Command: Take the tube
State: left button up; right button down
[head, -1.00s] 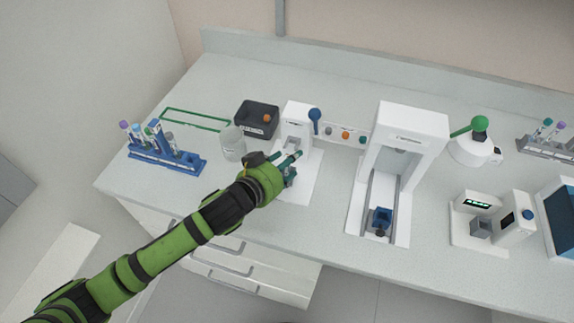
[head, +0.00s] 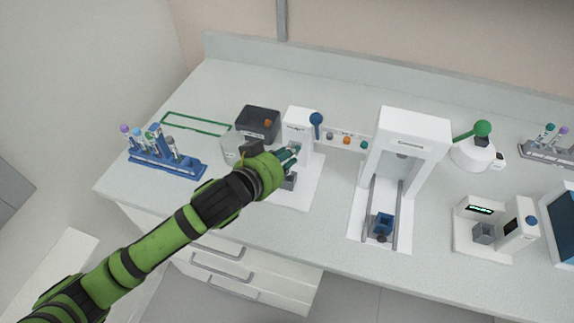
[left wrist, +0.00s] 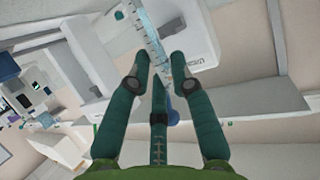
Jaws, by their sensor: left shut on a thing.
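My left gripper (head: 291,155) reaches in from the left and is at the front of a small white machine (head: 299,122) with a blue ball-ended lever. In the left wrist view its teal fingers (left wrist: 160,72) are closed around a clear tube (left wrist: 149,30) with scale marks. The tube extends away from the fingertips toward the top of that view. In the head view the hand largely hides the tube. A grey block (head: 288,181) shows just below the fingers. I cannot tell whether the tube touches the machine. My right gripper is not in view.
A blue rack (head: 170,163) with several tubes stands at left. A tall white machine (head: 412,130) stands to the right. A green-outlined bench area (head: 196,120) is empty.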

pick_arm(q)
jog(key=r, duration=0.2)
jog(key=shift+s+a+r, duration=0.1)
jog(key=shift+s+r, duration=0.1)
jog(key=shift+r, duration=0.1)
jog(key=s+a+p, duration=0.4)
jog(key=s+a, duration=0.6)
jog(key=s, duration=0.4)
jog(key=shift+s+p, duration=0.25)
jog(key=shift+p, duration=0.1)
